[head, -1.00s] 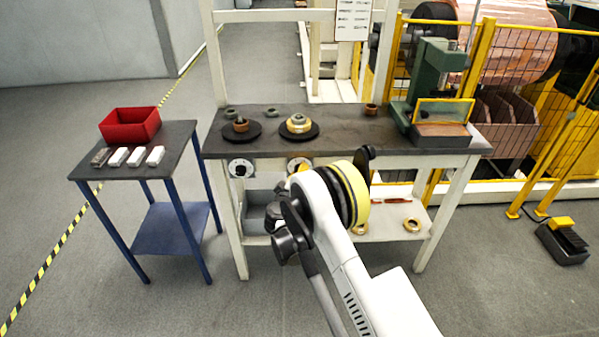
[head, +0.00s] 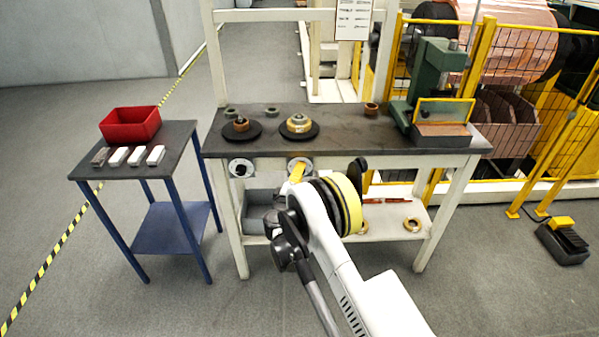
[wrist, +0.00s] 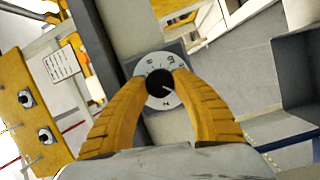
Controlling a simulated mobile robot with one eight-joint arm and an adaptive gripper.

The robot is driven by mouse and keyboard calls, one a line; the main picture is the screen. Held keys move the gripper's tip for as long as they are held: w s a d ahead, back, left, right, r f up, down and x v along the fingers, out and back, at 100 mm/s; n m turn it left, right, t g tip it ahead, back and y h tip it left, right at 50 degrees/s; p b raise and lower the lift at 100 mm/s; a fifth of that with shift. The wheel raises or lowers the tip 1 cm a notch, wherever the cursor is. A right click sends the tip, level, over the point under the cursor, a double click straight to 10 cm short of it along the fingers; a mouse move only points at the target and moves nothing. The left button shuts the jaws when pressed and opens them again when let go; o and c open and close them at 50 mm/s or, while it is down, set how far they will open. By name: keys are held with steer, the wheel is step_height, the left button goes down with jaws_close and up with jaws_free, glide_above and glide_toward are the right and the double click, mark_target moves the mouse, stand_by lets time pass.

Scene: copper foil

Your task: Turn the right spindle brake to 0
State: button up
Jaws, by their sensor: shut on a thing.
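The right spindle brake is a white round dial (wrist: 169,101) with a black knob (wrist: 158,83) on a grey plate, in the middle of the wrist view. In the head view this dial (head: 306,162) shows on the table's front rail, partly covered by a yellow finger. My gripper (wrist: 160,86) has its two yellow fingers on either side of the knob, closed on it. A pale mark on the knob points to the lower right in the wrist view. The dial's small markings are hard to read. The left brake dial (head: 240,168) is on the same rail, clear of me.
The dark tabletop (head: 340,130) above the dials carries two round spindle plates and a green press (head: 436,75). A grey bin (head: 256,203) and a shelf (head: 385,220) are below. A side table with a red bin (head: 130,124) stands left.

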steer(key=o, duration=1.2)
steer(key=shift+d, duration=0.1)
steer(key=v, duration=0.7)
steer(key=shift+s, duration=0.2)
steer(key=shift+r, duration=0.1)
